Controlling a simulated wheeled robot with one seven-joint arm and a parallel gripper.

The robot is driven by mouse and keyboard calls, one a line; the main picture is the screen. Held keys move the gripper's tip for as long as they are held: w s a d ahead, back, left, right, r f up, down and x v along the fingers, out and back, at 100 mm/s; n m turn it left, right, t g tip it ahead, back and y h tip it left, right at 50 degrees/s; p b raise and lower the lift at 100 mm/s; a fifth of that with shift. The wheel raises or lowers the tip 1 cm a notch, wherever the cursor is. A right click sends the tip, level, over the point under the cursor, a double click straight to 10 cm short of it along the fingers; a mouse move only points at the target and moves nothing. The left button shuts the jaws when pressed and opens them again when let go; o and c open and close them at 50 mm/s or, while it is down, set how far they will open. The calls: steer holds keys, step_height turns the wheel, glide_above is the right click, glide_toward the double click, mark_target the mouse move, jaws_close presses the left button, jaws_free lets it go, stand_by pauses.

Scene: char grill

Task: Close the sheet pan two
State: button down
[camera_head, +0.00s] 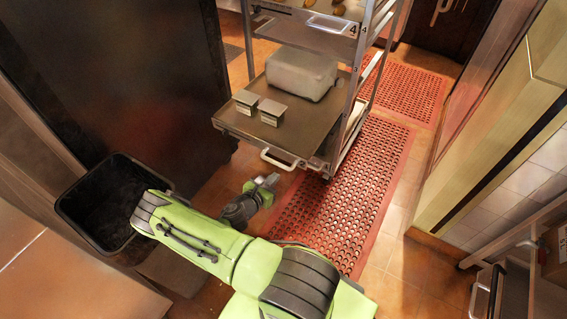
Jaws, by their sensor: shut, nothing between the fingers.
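The low sheet pan (312,122) of the metal rack juts out of the rack toward me. Its small number label is too blurred to read for sure. A pale handle (279,161) sits on its front edge. A grey rounded container (301,73) and two small metal boxes (259,106) rest on this pan. My gripper (272,181) is shut and empty. It is just in front of and below the handle in the picture, with a small gap showing; I cannot tell its height exactly.
An upper pan labelled 4 (322,38) is above on the rack (354,98). Red perforated mats (345,195) cover the floor to the right. A black bin (95,205) stands at the left by a dark cabinet (120,80). A pale counter (75,285) fills the lower left.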

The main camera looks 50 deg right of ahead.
mark_target(295, 156)
steer(key=b+x, duration=0.1)
steer(key=x, duration=0.2)
steer(key=b+x, duration=0.1)
steer(key=x, duration=0.3)
steer(key=b+x, duration=0.1)
steer(key=x, duration=0.3)
steer(key=shift+s+d+r, duration=0.1)
steer(key=shift+d+r, duration=0.15)
steer(key=shift+r, duration=0.05)
steer(key=shift+d, duration=0.2)
steer(key=shift+r, duration=0.1)
